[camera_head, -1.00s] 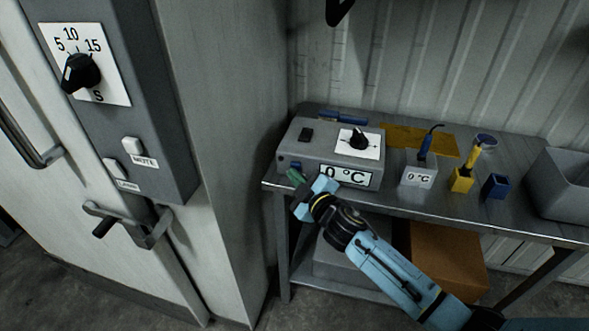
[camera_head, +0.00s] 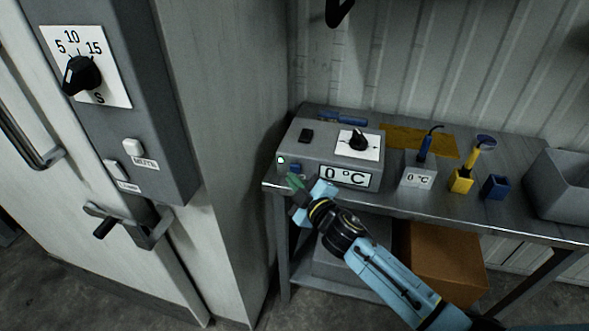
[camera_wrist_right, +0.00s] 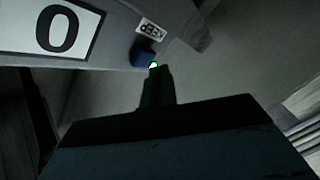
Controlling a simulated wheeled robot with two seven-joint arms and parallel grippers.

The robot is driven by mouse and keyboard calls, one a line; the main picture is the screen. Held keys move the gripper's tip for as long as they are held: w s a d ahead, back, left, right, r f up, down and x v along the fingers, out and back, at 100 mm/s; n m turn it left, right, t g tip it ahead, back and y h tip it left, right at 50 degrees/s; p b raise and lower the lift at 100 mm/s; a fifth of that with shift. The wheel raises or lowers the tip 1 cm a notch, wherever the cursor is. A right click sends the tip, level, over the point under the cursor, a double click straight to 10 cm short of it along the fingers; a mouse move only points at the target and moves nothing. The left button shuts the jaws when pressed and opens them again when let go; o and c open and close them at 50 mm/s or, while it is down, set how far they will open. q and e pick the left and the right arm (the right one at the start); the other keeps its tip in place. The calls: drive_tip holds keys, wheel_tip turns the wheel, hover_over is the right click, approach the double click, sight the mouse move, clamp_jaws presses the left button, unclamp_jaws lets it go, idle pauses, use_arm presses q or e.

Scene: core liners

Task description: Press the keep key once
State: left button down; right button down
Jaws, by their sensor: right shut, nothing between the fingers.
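The keep key is a small blue key (camera_head: 296,168) low on the left of the front of a grey box (camera_head: 312,148). In the right wrist view the blue key (camera_wrist_right: 143,52) sits beside a KEEP label (camera_wrist_right: 151,28). In the right wrist view the fingertips (camera_wrist_right: 155,70) overlap the key's lower edge; contact cannot be told. My left gripper is not in view.
The box has a black dial (camera_head: 358,139) and a 0 °C display (camera_head: 345,176). A small probe block (camera_head: 418,176), a yellow holder (camera_head: 461,181) and a grey bin (camera_head: 562,184) share the bench. A tall cabinet (camera_head: 225,120) stands close on the left.

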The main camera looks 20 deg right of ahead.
drive_tip(key=shift+s, duration=0.1)
drive_tip(key=s+a, duration=0.1)
drive_tip(key=s, duration=0.1)
drive_tip(key=s+a, duration=0.2)
drive_tip(key=shift+s+p, duration=0.1)
drive_tip(key=shift+p, duration=0.25)
idle(0.9)
drive_tip(key=s+d+f+m+g+h, duration=0.1)
drive_tip(key=s+d+f+m+g, duration=0.3)
drive_tip(key=f, duration=0.6)
drive_tip(key=s+d+f+n+g+h, duration=0.1)
drive_tip(key=s+f, duration=0.6)
drive_tip(key=f, duration=0.4)
drive_tip(key=s+d+f+m+g+h, duration=0.1)
drive_tip(key=s+d+f+m+g, duration=0.3)
drive_tip(key=f, duration=0.6)
drive_tip(key=s+d+f+g, duration=0.1)
drive_tip(key=s+f, duration=0.3)
drive_tip(key=s, duration=0.7)
drive_tip(key=s+d+f+m+g, duration=0.1)
drive_tip(key=s+f, duration=0.4)
drive_tip(key=s, duration=0.6)
drive_tip(key=s+d+f+m+g+h, duration=0.1)
drive_tip(key=s+f+g, duration=0.3)
drive_tip(key=s, duration=0.7)
drive_tip(key=shift+d+f+g, duration=0.4)
drive_tip(key=shift+d+f, duration=0.35)
drive_tip(key=shift+d, duration=0.15)
